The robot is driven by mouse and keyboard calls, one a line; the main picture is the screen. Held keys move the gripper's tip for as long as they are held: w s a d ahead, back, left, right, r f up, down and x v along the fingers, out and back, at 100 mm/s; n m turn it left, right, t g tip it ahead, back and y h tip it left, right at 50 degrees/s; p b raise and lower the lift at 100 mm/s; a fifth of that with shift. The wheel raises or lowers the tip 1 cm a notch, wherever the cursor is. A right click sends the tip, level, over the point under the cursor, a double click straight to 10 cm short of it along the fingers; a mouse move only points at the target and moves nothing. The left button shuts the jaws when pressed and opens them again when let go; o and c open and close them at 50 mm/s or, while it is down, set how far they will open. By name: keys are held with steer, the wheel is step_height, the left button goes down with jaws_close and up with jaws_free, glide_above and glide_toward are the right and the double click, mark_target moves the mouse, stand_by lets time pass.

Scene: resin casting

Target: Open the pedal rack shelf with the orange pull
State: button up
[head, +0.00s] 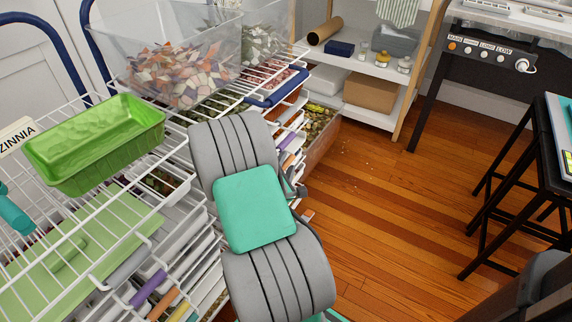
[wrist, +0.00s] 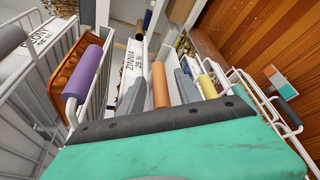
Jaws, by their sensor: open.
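In the wrist view the orange pull (wrist: 160,85) stands near the middle, beside a white strip labelled ZINNIA. My gripper (wrist: 160,74) is open, with one grey finger on each side of this pull. I cannot tell whether either finger touches it. A purple pull (wrist: 90,72) is to the left and a yellow pull (wrist: 207,86) to the right. In the head view my arm hides most of the gripper. An orange pull (head: 163,303) also shows low on the wire rack (head: 100,205), between purple and yellow ones; I cannot tell if it is the same.
A green tray (head: 95,145) and a clear bin of petals (head: 180,60) stand on top of the rack. A drawer of dried material (head: 322,140) sticks out beyond my arm. Black stools (head: 510,190) stand at the right. The wooden floor (head: 400,220) between is clear.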

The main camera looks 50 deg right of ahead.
steer(key=shift+c, duration=0.5)
jaws_close()
stand_by(0.8)
